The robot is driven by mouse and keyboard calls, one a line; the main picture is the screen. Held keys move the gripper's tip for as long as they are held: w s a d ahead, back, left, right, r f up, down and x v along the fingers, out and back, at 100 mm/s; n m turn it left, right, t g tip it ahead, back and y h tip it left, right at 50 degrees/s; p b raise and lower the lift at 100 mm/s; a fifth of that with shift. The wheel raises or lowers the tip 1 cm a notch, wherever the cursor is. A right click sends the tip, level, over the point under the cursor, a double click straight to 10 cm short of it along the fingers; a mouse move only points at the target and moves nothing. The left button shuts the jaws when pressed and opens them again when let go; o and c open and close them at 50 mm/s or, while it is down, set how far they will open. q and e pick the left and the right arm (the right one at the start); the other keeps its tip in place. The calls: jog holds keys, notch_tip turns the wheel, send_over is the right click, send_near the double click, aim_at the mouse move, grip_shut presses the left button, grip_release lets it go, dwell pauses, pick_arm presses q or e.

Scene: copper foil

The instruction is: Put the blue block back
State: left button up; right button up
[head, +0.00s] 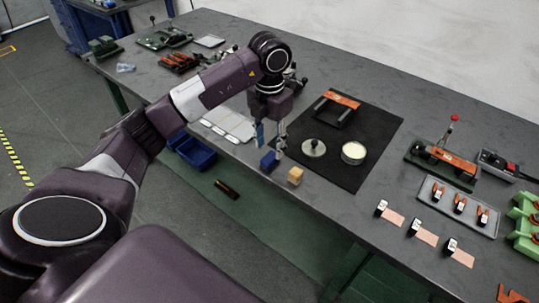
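A small blue block (268,163) sits at the table's front edge, left of a small yellow block (295,176). My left gripper (271,148) points down just above the blue block. Its two fingers look apart, one on the left and one reaching close to the block's right side. I cannot tell whether a finger touches the block. My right gripper is out of view.
A black mat (376,133) right of the gripper holds an orange-topped stand (342,98), a round lidded disc (314,148) and an open round tin (353,153). A white divided tray (232,124) lies left of the gripper. A blue bin (195,153) hangs below the edge.

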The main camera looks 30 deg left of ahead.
aim_at(269, 157)
pick_arm(q)
notch_tip(269, 157, up, 7)
jog(key=shift+r, duration=0.2)
dwell(0.6)
